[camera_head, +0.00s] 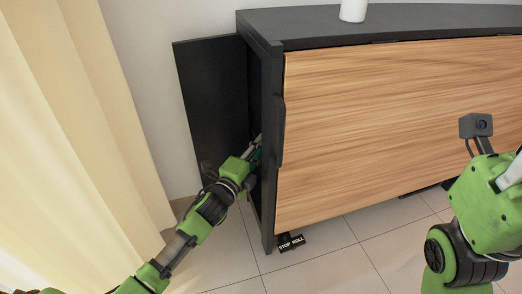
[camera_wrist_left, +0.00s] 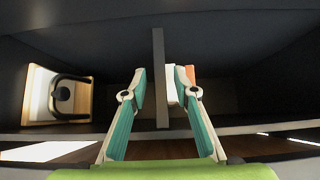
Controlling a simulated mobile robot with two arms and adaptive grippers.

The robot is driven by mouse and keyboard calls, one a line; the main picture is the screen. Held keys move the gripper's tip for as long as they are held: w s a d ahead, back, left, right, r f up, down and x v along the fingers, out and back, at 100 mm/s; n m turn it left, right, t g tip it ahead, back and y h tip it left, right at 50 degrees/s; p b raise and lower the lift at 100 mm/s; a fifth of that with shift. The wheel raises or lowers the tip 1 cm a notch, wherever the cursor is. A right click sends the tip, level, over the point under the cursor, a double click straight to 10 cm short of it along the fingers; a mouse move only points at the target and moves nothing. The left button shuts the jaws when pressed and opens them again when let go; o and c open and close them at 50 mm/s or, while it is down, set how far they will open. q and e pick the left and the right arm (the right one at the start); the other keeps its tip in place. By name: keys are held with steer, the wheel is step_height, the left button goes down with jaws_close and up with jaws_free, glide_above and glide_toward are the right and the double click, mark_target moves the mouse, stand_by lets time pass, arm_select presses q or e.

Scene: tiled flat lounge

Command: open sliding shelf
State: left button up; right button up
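A dark cabinet (camera_head: 258,48) with a large wood-grain front panel (camera_head: 400,120) stands ahead; a dark handle-like strip (camera_head: 280,130) runs along the front's left edge. A flat dark panel (camera_head: 208,105) sticks out at the cabinet's left end. My left gripper (camera_head: 257,150) is at that end, partly hidden by the cabinet's edge.
The left wrist view shows a dark interior with a wood-edged item bearing a black loop (camera_wrist_left: 66,95) and a white and orange object (camera_wrist_left: 191,72) behind one finger. A white object (camera_head: 353,10) stands on the cabinet. A curtain (camera_head: 85,120) hangs left. Tiled floor (camera_head: 325,270) lies in front.

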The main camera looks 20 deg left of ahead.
arm_select(q)
steer(key=shift+w+d, duration=0.1)
steer(key=shift+w, duration=0.3)
steer(key=shift+c, duration=0.4)
jaws_close()
